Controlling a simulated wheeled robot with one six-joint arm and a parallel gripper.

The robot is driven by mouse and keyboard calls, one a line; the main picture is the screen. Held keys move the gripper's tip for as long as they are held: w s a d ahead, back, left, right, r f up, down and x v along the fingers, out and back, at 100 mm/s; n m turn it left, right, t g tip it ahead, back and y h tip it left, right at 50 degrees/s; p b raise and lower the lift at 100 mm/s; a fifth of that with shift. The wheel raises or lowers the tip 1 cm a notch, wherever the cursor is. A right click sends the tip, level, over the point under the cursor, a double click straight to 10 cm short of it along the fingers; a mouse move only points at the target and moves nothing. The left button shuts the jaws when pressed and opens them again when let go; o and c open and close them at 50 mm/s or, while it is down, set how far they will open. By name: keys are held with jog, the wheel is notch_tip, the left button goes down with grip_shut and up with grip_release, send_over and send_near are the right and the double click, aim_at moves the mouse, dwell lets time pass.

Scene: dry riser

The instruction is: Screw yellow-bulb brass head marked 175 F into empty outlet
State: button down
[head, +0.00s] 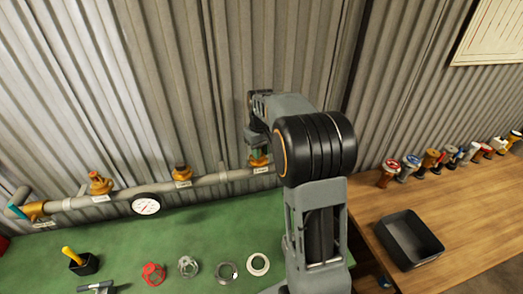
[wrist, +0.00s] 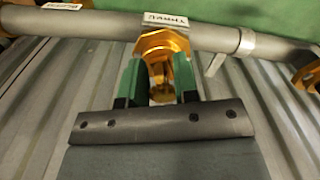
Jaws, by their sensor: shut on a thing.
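My gripper (head: 256,146) is at the grey pipe (head: 218,179) on the corrugated wall, at the pipe's right visible end. In the wrist view its green fingers (wrist: 160,82) are shut on a small brass head (wrist: 162,88). The head is in line with a brass outlet fitting (wrist: 163,44) on the pipe and appears to meet it. I cannot tell whether its thread is engaged. The yellow bulb and the 175 F marking cannot be made out. In the head view the brass outlet (head: 259,160) shows just below my gripper.
Other brass fittings (head: 100,184) and (head: 182,175) stand along the pipe, with a round gauge (head: 145,204) between them. Several coloured heads (head: 389,172) line the wooden bench at right, near a black tray (head: 409,239). Rings (head: 258,264) and tools lie on the green bench.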

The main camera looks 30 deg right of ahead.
jog(key=m, duration=0.3)
jog(key=shift+a, duration=0.25)
jog(key=shift+m, duration=0.3)
jog(key=shift+a+m, duration=0.15)
jog(key=shift+m, duration=0.95)
jog(key=m, duration=0.3)
jog(key=shift+w+a, duration=0.15)
jog(key=shift+a, duration=0.05)
jog(key=shift+m, duration=0.3)
jog(key=shift+w+a+m, duration=0.1)
jog(key=shift+w+m, duration=0.05)
jog(key=shift+m, duration=0.85)
jog(key=c, duration=1.3)
grip_release()
jog(key=shift+m, duration=0.5)
jog(key=o, duration=0.5)
jog(key=shift+f, duration=0.1)
